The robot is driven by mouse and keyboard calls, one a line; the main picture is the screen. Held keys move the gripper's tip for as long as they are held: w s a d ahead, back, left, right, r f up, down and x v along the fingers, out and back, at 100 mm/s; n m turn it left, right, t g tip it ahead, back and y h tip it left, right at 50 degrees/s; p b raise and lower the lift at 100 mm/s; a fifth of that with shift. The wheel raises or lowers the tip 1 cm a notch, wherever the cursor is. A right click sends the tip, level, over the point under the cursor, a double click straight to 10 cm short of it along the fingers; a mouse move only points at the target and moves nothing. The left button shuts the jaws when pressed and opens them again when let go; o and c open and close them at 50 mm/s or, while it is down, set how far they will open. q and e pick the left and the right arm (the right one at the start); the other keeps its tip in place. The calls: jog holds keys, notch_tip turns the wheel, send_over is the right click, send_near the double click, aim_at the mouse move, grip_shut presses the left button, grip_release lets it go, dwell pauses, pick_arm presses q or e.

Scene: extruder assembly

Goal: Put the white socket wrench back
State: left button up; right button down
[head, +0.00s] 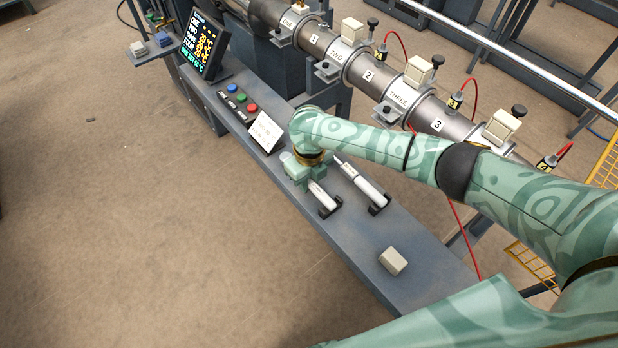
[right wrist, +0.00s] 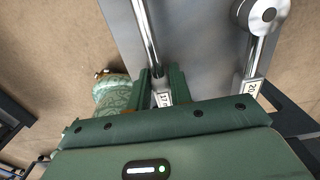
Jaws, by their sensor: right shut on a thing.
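Two pale socket wrenches lie side by side on the grey bench. My right gripper (head: 298,178) is shut on the nearer wrench (head: 319,195), whose lower end is at a black holder (head: 330,207). I cannot tell whether it rests fully in that holder. In the right wrist view, the fingers (right wrist: 160,88) close around its silver shaft (right wrist: 147,38) beside a white label. The other wrench (head: 361,184) lies at a second black holder (head: 379,205). In the right wrist view, its shaft (right wrist: 255,58) has a white label and a round end. My left gripper is not in view.
The bench (head: 345,248) also carries a white sign (head: 266,132), coloured buttons (head: 240,97), a display (head: 204,45) and a loose beige block (head: 393,261). A barrel (head: 385,85) with beige boxes runs behind it. Bench space between wrenches and block is clear.

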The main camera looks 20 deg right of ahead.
jog(key=c, duration=1.2)
grip_release()
pick_arm(q)
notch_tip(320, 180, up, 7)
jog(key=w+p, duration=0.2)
jog(key=p, duration=0.5)
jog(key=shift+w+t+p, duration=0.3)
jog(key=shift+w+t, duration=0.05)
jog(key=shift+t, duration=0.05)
pick_arm(e)
notch_tip(320, 180, up, 16)
jog(key=shift+r, duration=0.15)
